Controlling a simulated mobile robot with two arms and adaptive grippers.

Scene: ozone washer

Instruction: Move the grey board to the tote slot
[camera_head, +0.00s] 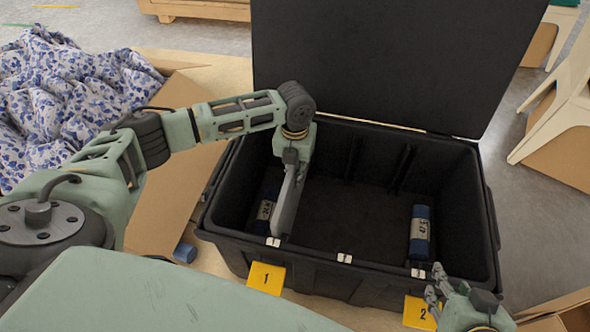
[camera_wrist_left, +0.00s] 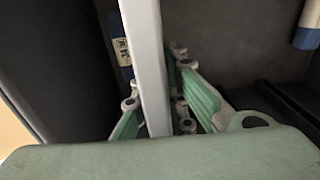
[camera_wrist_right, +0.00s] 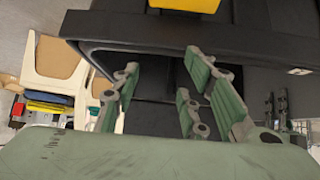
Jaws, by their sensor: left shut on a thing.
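The grey board (camera_head: 286,207) is a thin upright plate inside the left part of the black tote (camera_head: 325,278). My left gripper (camera_head: 292,168) is shut on its upper part, pointing down into the tote. In the left wrist view, the board (camera_wrist_left: 148,70) runs between the fingers. Its lower end is close to the tote's floor in the head view; I cannot tell if it touches. My right gripper (camera_head: 440,288) is outside the tote's front right corner. In the right wrist view, its fingers (camera_wrist_right: 160,100) are apart and empty.
A blue roll (camera_head: 264,214) lies left of the board, and another blue roll (camera_head: 420,233) is at the tote's right. The lid (camera_head: 380,60) stands open behind. Yellow labels 1 (camera_head: 266,278) and 2 (camera_head: 419,313) are at the front. The tote's middle floor is clear.

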